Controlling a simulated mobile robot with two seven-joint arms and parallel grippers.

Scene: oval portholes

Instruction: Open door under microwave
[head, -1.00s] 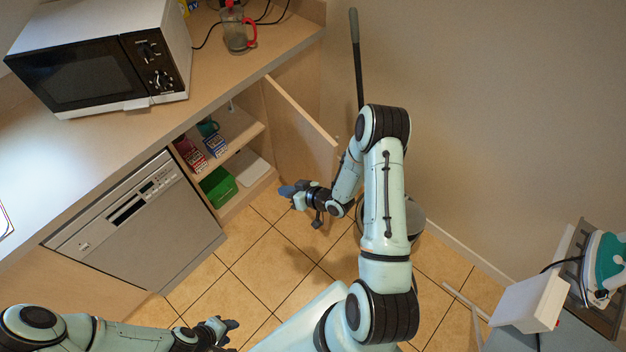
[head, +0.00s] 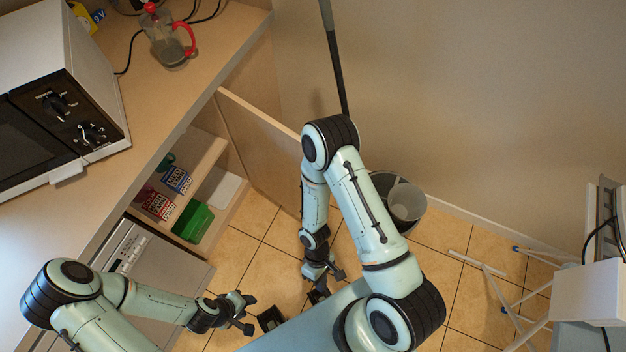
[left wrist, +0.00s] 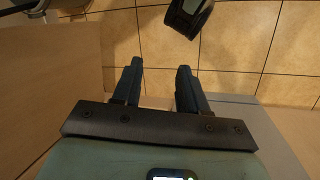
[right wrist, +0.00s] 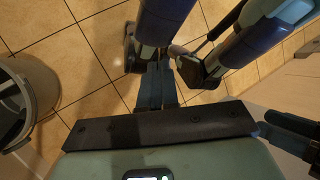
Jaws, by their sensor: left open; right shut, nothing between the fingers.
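The microwave (head: 62,110) stands on the counter at the left of the head view. Below the counter, to its right, a cupboard stands open and its wooden door (head: 258,150) is swung out towards the wall. Shelves inside hold boxes and a green container (head: 193,221). My left gripper (head: 246,314) is open and empty above the floor in front of the dishwasher. Its fingers also show apart in the left wrist view (left wrist: 158,80). My right gripper (head: 325,284) is low, beyond the door's free edge and apart from it. Its fingers are together and empty in the right wrist view (right wrist: 157,75).
A silver dishwasher (head: 150,262) sits left of the open cupboard. A grey bin (head: 402,203) stands by the wall, behind my right arm. A glass jug with a red handle (head: 168,40) is on the counter. A white box (head: 590,305) is at the right. Tiled floor lies between.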

